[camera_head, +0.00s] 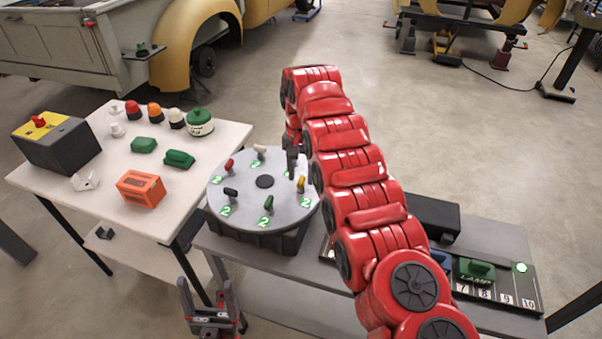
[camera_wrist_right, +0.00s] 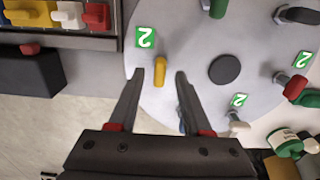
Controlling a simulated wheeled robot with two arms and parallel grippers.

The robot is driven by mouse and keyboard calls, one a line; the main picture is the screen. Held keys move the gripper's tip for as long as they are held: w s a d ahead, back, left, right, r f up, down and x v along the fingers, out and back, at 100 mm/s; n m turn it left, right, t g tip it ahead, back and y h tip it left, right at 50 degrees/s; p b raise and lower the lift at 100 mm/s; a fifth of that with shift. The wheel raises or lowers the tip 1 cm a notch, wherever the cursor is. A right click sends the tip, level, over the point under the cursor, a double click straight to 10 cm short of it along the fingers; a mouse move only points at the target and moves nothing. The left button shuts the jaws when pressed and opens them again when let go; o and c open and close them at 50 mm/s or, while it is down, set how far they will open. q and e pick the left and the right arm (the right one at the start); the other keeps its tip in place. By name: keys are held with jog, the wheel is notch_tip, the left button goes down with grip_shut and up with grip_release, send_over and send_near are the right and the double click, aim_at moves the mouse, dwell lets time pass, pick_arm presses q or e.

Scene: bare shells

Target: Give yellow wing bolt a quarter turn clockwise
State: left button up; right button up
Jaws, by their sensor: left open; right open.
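The yellow wing bolt (camera_head: 301,184) stands near the right edge of the grey round plate (camera_head: 246,211), close to a green "2" label. In the right wrist view the yellow wing bolt (camera_wrist_right: 160,72) shows as a narrow upright wing. My right gripper (camera_head: 292,160) is over this side of the plate. In its wrist view the open fingers (camera_wrist_right: 160,76) lie on either side of the yellow wing, with a gap visible on both sides. My left gripper (camera_head: 208,312) is open and empty, low in front of the tables, away from the plate.
Red (camera_head: 229,165), white (camera_head: 259,149), black (camera_head: 231,192) and green (camera_head: 268,203) wing bolts stand around the plate. A white table (camera_head: 100,190) with an orange block (camera_head: 141,188) is at left. A numbered rack (camera_head: 523,290) is at right.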

aim_at(301, 179)
notch_tip(301, 179, up, 17)
jog(key=p, duration=1.6)
jog(key=shift+f, duration=0.15)
